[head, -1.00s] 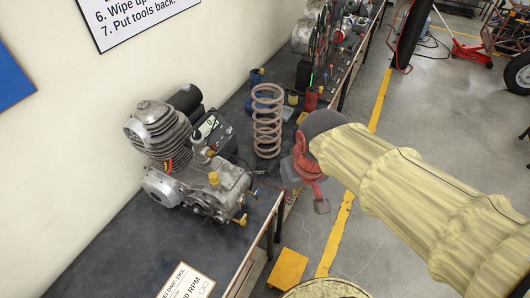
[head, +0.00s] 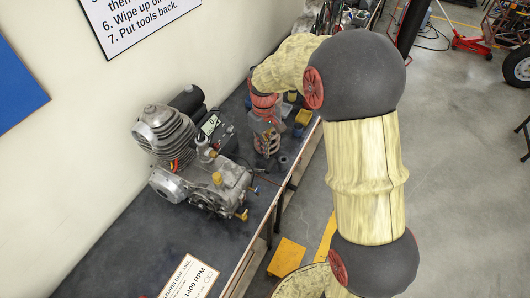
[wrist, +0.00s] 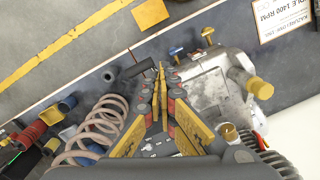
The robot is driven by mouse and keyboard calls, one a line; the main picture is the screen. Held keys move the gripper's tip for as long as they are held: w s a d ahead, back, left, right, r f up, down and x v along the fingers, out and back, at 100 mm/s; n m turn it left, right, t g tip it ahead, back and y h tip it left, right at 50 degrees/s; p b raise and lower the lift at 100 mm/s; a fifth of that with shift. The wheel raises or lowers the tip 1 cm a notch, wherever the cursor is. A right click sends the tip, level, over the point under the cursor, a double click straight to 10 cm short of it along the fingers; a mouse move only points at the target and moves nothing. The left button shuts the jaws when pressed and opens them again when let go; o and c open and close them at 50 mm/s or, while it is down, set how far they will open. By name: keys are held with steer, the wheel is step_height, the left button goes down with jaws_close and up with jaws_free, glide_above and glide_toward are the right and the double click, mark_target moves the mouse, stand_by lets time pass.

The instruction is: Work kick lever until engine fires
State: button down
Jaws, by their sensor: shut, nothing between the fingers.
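The grey metal engine (head: 190,165) stands on the dark bench; it also shows in the wrist view (wrist: 205,85). My gripper (wrist: 161,74) is shut and empty, its yellow fingers pointing between the engine and the coil spring. A short black cylinder on a bar (wrist: 112,75) lies left of the fingertips, near the bench edge; I cannot tell surely whether it is the kick lever. A blue-tipped lever (wrist: 175,51) and a yellow-tipped lever (wrist: 208,32) stick out from the engine, right of and beyond the fingertips.
The coil spring (wrist: 101,125) stands close left of my gripper. Red and blue containers (wrist: 28,134) lie farther left. An idle-speed sign (wrist: 283,18) lies on the bench. A yellow block (head: 286,257) is below the bench edge.

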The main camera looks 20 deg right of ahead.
steer(key=w+n, duration=0.4)
steer(key=w, duration=0.4)
steer(key=shift+w+r+n+t, duration=0.15)
steer(key=shift+w+n+t, duration=0.2)
steer(key=shift+n+t, duration=0.05)
steer(key=shift+s, duration=0.1)
step_height(320, 180, down, 13)
steer(key=s+d, duration=0.2)
stand_by(0.3)
